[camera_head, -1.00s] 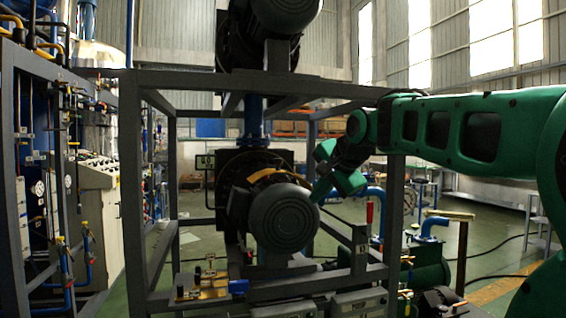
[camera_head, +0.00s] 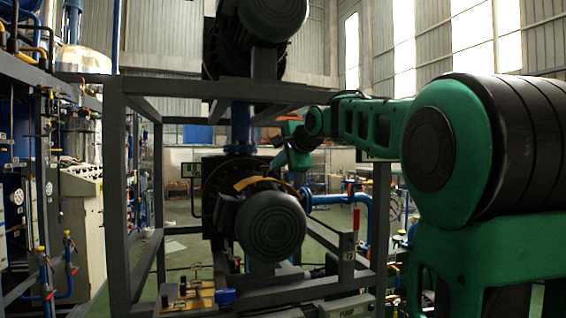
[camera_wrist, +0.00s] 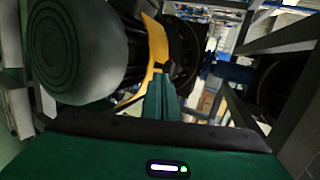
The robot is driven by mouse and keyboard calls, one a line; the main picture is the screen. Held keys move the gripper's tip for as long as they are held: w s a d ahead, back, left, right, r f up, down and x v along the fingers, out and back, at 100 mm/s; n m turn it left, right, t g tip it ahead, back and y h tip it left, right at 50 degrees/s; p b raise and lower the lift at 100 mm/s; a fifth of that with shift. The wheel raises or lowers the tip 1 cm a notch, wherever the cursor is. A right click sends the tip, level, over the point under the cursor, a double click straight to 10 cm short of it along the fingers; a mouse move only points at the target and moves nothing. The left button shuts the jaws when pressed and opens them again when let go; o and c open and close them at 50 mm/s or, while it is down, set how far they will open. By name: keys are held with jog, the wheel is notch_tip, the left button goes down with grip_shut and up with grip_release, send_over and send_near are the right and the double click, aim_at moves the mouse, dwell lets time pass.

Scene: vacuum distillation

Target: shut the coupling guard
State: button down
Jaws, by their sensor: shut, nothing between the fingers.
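The coupling guard, a curved yellow strip (camera_head: 254,181), arches behind the round end of the dark motor (camera_head: 271,226) inside the grey frame. In the wrist view the guard (camera_wrist: 156,45) runs from upper left downward, between the motor (camera_wrist: 75,50) and a dark round housing. My gripper (camera_head: 275,164) reaches in from the right, just above and to the right of the guard. Its green fingers (camera_wrist: 160,84) are shut and empty. Their tips appear close to the yellow strip in the wrist view; whether they touch it, I cannot tell. The guard's lower part is partly hidden by the fingers.
Grey frame bars (camera_head: 118,200) surround the motor, with a second motor (camera_head: 262,40) overhead. A blue pipe (camera_head: 340,199) runs right of the motor. A yellow valve plate (camera_head: 196,296) sits low at front. A frame bar (camera_wrist: 300,150) also shows close to my wrist.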

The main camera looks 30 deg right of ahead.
aim_at(267, 169)
jog(key=shift+w+d+f, duration=0.15)
jog(key=shift+w, duration=0.95)
jog(key=shift+w+d+f, duration=0.1)
jog(key=shift+w+f, duration=0.05)
jog(key=shift+w, duration=0.95)
